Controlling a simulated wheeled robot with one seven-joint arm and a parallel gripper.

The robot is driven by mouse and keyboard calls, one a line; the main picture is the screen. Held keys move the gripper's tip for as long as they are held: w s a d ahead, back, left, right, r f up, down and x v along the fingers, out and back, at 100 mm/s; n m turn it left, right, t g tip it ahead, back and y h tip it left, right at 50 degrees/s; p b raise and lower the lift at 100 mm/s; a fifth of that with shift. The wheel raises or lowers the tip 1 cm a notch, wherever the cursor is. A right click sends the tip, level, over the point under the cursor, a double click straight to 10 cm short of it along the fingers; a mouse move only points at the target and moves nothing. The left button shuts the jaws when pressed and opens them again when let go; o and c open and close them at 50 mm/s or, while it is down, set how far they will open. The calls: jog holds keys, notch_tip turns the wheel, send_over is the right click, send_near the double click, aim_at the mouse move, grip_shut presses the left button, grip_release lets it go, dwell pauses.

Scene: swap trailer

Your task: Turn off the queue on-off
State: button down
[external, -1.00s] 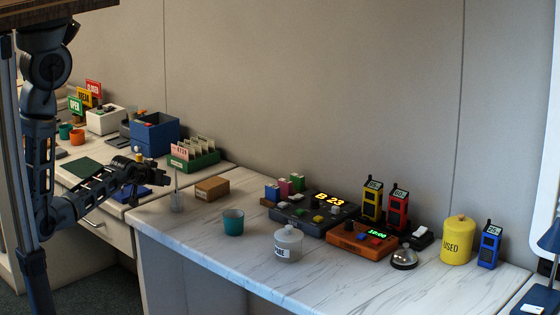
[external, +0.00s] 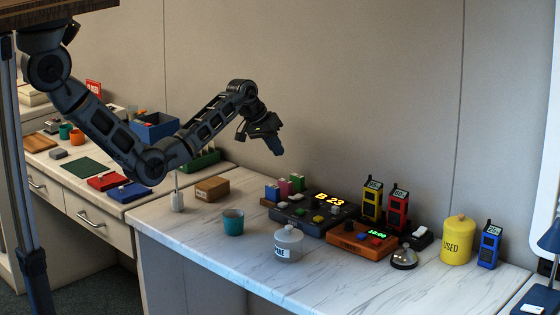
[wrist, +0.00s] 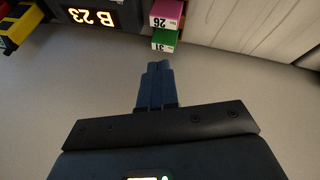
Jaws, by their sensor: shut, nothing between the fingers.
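The dark grey queue unit (external: 296,222) lies on the marble counter, its display (external: 329,199) lit with "B 23". Several small coloured keys sit on its top; I cannot tell which control is its on-off. In the wrist view the lit display (wrist: 92,17) shows upside down at the top left; the keys are out of that view. My gripper (external: 278,150) is shut and empty, in the air above and behind the left of the unit, near the wall. Its closed fingertips (wrist: 158,68) also show in the wrist view.
Pink and green number blocks (wrist: 165,15) stand beside the unit, near my fingers in the wrist view. An orange-brown timer box (external: 362,240), red and yellow handheld devices, a bell (external: 403,258) and a white jar (external: 288,243) stand around it.

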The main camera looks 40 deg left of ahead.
jog(key=s+d+r+m+g+y+b, duration=0.2)
jog(key=d+r, duration=0.3)
jog(key=d, duration=0.4)
jog(key=shift+s+d+r+m+g, duration=0.4)
jog(key=shift+s+g, duration=0.2)
jog(key=shift+g, duration=0.3)
jog(key=shift+f, duration=0.15)
send_over(295, 197)
jog(key=f, duration=0.9)
jog(key=shift+w+f, duration=0.3)
jog(key=shift+w, duration=0.05)
jog(key=f, duration=0.1)
jog(key=s+f+p, duration=0.1)
jog(key=f, duration=0.1)
jog(key=shift+s+f, duration=0.15)
jog(key=shift+f, duration=0.35)
